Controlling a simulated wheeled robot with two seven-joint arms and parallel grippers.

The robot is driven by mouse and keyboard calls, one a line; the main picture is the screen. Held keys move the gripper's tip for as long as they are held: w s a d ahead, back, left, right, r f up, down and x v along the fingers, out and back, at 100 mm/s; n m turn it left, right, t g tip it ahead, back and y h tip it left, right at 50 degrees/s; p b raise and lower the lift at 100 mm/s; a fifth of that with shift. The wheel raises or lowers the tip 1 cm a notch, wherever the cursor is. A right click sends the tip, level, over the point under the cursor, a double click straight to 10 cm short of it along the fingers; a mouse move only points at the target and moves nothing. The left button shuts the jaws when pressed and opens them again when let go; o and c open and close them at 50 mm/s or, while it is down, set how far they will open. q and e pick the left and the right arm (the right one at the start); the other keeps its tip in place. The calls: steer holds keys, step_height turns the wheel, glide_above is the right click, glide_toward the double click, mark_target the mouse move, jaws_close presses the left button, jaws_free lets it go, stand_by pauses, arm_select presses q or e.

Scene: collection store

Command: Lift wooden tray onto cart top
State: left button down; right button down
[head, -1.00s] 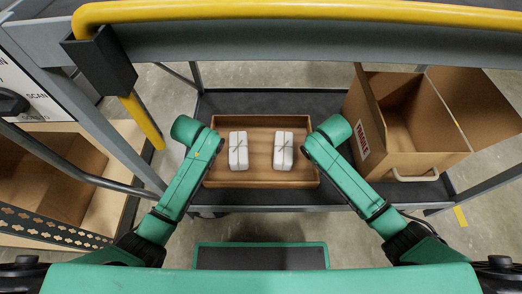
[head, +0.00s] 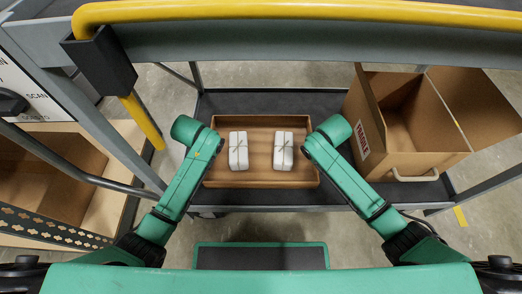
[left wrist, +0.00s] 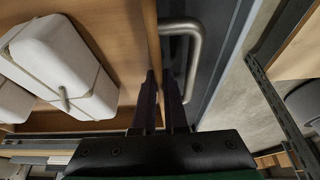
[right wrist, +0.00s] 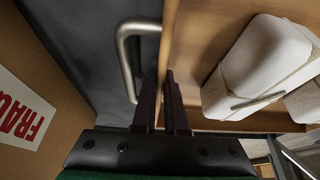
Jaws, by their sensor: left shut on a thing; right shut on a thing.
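The wooden tray (head: 262,121) is a shallow brown tray resting on a dark shelf (head: 270,103) under a yellow rail. Two white tied packages (head: 238,152) (head: 283,152) lie in it side by side. My left gripper (left wrist: 162,78) is shut at the tray's left side, by a metal handle (left wrist: 196,45). My right gripper (right wrist: 160,80) is shut at the right side, by a matching handle (right wrist: 125,55). In the head view my wrists hide both grippers. Which surface is the cart top is unclear.
An open cardboard box (head: 430,125) stands on the shelf close to my right arm. The yellow rail (head: 300,12) and a grey beam (head: 300,42) cross above the shelf. Bare shelf shows behind the tray.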

stand_by(0.4)
